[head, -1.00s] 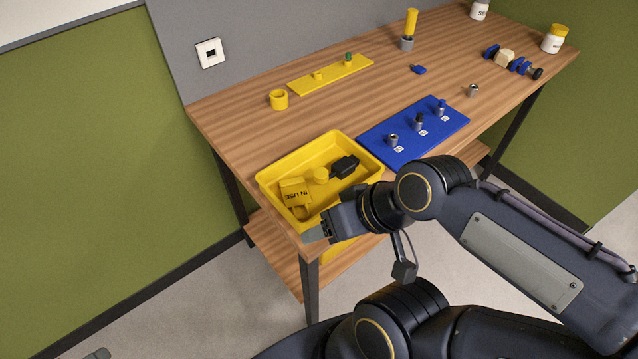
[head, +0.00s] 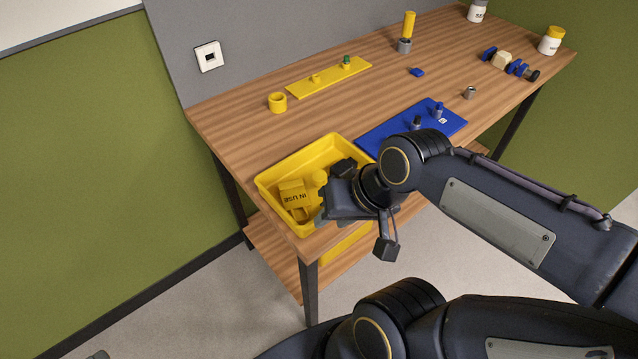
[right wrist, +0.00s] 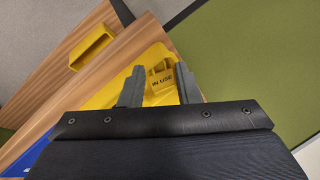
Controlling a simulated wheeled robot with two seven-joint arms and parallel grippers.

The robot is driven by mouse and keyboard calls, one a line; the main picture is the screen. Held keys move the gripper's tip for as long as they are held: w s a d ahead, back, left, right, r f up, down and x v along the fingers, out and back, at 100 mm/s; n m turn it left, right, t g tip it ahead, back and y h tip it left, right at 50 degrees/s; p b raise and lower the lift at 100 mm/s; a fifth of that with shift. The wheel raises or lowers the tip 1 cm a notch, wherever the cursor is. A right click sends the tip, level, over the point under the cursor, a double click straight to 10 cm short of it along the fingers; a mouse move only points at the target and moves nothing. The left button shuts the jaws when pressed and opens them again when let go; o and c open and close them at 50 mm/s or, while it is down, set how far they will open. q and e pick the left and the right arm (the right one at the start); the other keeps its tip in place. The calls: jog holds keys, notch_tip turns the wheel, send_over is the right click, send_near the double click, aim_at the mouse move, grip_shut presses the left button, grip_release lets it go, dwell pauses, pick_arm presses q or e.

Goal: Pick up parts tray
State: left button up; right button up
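The yellow parts tray (head: 268,184) sits on the front left corner of the wooden table. It holds a yellow "IN USE" tag (head: 294,198), a round yellow piece and a black part (head: 343,167). My right gripper (head: 322,219) is at the tray's near right rim and hides part of it. In the right wrist view its two fingers (right wrist: 158,76) are apart, with the tray (right wrist: 104,97) and tag (right wrist: 161,83) beyond them. I cannot tell whether they touch the rim. A small grey tip at the bottom left (head: 98,355) may be my left gripper; its state is unclear.
A blue mat (head: 385,138) with small metal parts lies right of the tray, partly behind my right arm. A yellow ring (head: 278,102) and yellow strip (head: 328,77) lie behind. A yellow bin (right wrist: 92,50) is on the lower shelf. The table's front left is clear floor.

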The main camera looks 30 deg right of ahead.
jog(key=w+d+f+m+g+h+p, duration=0.25)
jog(key=w+d+m+g, duration=0.25)
jog(key=w+d+m, duration=0.5)
jog(key=f, duration=0.2)
jog(key=s+a+f+m, duration=0.1)
jog(key=f, duration=0.1)
jog(key=s+f+m, duration=0.1)
jog(key=f, duration=0.1)
jog(key=shift+s+a+f, duration=0.2)
jog(key=shift+a, duration=0.1)
jog(key=shift+f, duration=0.55)
grip_shut()
jog(key=shift+w, duration=0.1)
